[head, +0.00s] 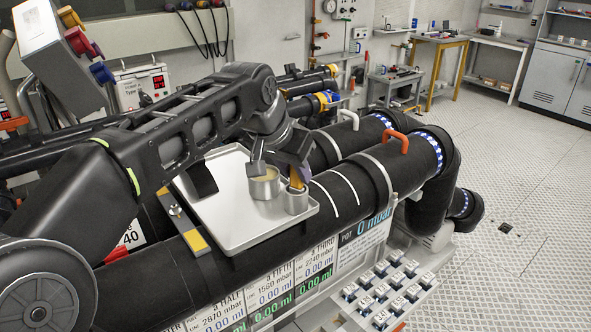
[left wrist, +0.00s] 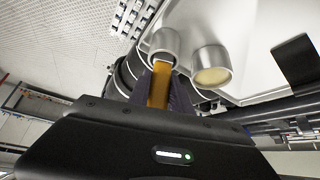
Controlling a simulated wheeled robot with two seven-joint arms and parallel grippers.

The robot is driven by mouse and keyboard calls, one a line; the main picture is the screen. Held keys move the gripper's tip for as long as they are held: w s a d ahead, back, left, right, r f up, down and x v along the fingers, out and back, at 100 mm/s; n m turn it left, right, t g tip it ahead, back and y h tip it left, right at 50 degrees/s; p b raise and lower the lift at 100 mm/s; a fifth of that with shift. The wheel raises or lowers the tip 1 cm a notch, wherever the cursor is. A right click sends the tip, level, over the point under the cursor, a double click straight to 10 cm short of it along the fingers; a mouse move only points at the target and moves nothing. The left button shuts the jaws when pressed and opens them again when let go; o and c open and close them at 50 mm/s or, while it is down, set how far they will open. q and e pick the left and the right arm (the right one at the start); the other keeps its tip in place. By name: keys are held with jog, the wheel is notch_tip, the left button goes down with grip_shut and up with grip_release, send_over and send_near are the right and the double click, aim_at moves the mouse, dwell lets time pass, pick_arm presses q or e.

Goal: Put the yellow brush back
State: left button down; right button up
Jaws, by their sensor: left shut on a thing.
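The yellow brush (head: 296,178) is upright, with its lower end at the mouth of a small metal cup (head: 296,204). How deep it reaches into the cup I cannot tell. My left gripper (head: 294,168) is shut on the brush, just above this cup. In the left wrist view the brush (left wrist: 159,86) is between the fingers of the gripper (left wrist: 161,92), in line with the small cup (left wrist: 164,42). A wider metal cup (head: 264,188) with pale yellowish contents stands beside it, also in the left wrist view (left wrist: 211,68). My right gripper is not in view.
Both cups stand on a metal tray (head: 238,232), on thick black pipes (head: 335,196). A dark flat piece (head: 201,179) is at the tray's left side. An orange handle (head: 395,141) rises from the pipe at right. The floor at right is open.

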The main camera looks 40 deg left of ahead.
pick_arm(q)
jog(key=c, duration=1.2)
grip_release()
jog(key=shift+f, duration=0.15)
jog(key=shift+o, duration=0.2)
jog(key=shift+s+r, duration=0.1)
jog(key=shift+r, duration=0.35)
jog(key=v, duration=1.1)
jog(key=shift+s+r, duration=0.15)
jog(key=shift+r, duration=0.05)
